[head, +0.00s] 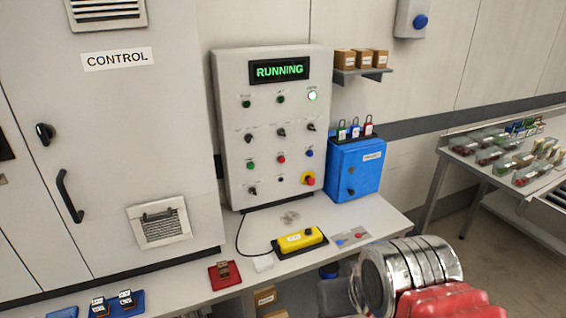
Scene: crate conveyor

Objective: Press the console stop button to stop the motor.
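The grey console (232,110) stands upright on the bench against the wall. Its display (280,70) reads RUNNING in green. A red mushroom button on a yellow plate (309,179) sits at the console's lower right. A smaller red button (281,160) sits near the middle of the panel, among green, blue and black controls. A white lamp (312,95) at the upper right looks lit. The small labels are too blurred to read. Part of my arm, silver and red, shows at the lower right, apart from the console. No gripper fingers can be made out.
A blue box (352,170) with padlocks on top stands right of the console. A yellow cabled box (300,241) lies on the bench (385,222) in front. A shelf with small cartons (359,60) hangs above. The control cabinet (110,150) stands left.

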